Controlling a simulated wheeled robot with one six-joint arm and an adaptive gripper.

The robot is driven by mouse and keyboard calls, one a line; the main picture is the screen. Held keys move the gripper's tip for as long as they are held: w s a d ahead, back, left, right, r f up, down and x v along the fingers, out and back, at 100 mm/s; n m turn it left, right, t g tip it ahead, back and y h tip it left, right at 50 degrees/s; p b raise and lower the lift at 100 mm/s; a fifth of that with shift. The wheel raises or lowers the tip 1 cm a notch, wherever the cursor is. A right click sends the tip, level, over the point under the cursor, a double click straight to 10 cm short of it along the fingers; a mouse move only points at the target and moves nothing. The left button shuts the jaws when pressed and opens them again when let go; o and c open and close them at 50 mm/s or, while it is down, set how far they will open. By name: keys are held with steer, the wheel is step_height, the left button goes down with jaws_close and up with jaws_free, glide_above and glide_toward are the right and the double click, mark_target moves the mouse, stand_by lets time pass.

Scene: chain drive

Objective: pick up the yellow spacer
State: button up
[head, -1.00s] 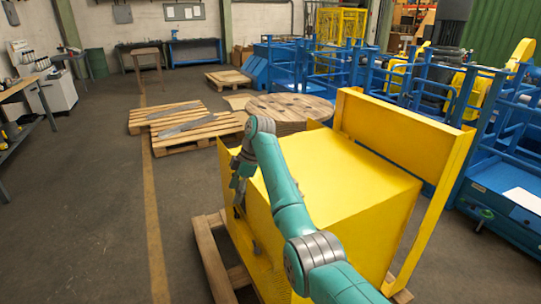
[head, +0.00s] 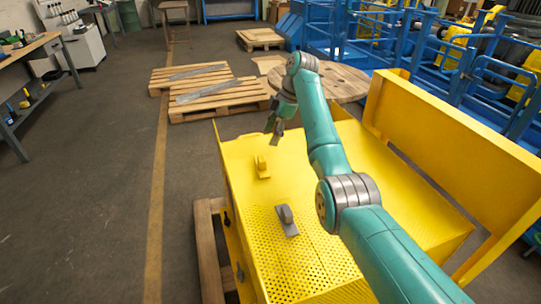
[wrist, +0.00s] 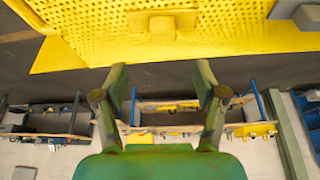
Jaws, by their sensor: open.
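The yellow spacer (head: 262,166) is a small upright block on a flat base. It sits on the top of the yellow machine housing (head: 345,185), near its far left edge. In the wrist view the spacer (wrist: 162,27) shows at the top centre, on perforated yellow sheet. My gripper (head: 274,130) hangs in the air above and beyond the spacer in the head view. In the wrist view its two fingers (wrist: 163,85) are spread apart with nothing between them, and the spacer lies outside them.
A raised yellow panel (head: 445,130) borders the housing's right side. Wooden pallets (head: 205,92) lie on the floor beyond.

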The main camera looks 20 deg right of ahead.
mark_target(262, 158)
steer(key=x, duration=0.5)
steer(key=shift+d, duration=0.3)
steer(key=shift+s+x, duration=0.15)
steer(key=shift+x, duration=1.3)
steer(key=shift+s+x, duration=0.15)
steer(key=shift+x, duration=1.3)
steer(key=c, duration=1.3)
